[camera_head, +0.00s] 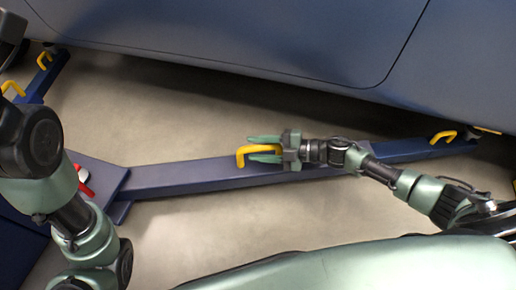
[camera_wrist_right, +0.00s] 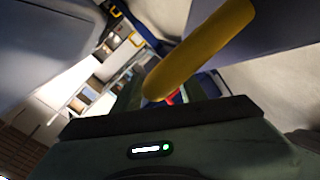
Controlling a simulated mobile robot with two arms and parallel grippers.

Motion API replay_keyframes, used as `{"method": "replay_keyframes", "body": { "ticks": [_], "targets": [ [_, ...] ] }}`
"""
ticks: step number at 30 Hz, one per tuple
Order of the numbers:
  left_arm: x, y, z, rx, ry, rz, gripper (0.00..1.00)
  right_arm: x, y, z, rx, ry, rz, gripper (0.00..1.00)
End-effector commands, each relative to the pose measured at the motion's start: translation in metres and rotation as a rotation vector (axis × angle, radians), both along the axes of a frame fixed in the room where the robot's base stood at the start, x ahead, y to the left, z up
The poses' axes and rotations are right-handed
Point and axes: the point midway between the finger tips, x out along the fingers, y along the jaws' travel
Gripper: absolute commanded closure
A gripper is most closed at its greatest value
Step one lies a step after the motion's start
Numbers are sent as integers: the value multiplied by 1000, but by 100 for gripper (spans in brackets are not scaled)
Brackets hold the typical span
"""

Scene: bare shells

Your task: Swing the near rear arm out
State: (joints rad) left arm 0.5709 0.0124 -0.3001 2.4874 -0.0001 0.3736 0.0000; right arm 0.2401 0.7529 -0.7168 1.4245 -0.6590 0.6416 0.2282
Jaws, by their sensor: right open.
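The near rear arm (camera_head: 185,178) is a long dark blue beam running from the carriage at left toward the right, under the car's edge. A yellow handle (camera_head: 241,155) stands up from its middle, and a second yellow handle (camera_head: 443,136) is near its far right end. My right gripper (camera_head: 264,150) is open at the middle handle, its green fingers on either side of the yellow bar. In the right wrist view the yellow handle (camera_wrist_right: 200,50) crosses large and close in front of the palm. Whether the fingers touch it cannot be told. My left gripper does not show.
The blue-grey car body (camera_head: 250,35) hangs over the top of the view. Another blue lift arm (camera_head: 45,75) with yellow handles lies at the upper left. A red part (camera_head: 83,180) is on the carriage. Bare floor (camera_head: 200,225) is clear on the near side of the beam.

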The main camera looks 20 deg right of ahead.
Motion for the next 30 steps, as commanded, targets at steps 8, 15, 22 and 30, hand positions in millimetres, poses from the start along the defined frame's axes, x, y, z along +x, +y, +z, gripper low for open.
{"method": "replay_keyframes", "body": {
  "ticks": [8, 15, 22, 30],
  "targets": [
    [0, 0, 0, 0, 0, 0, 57, 0, 0, 0, 1, -1, -1, 98],
    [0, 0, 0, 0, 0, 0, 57, 0, 0, 0, 0, 0, 0, 100],
    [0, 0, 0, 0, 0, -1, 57, 0, 0, 0, 0, 0, 0, 100],
    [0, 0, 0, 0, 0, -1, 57, 0, 0, 0, 0, 0, 0, 100]
  ]
}}
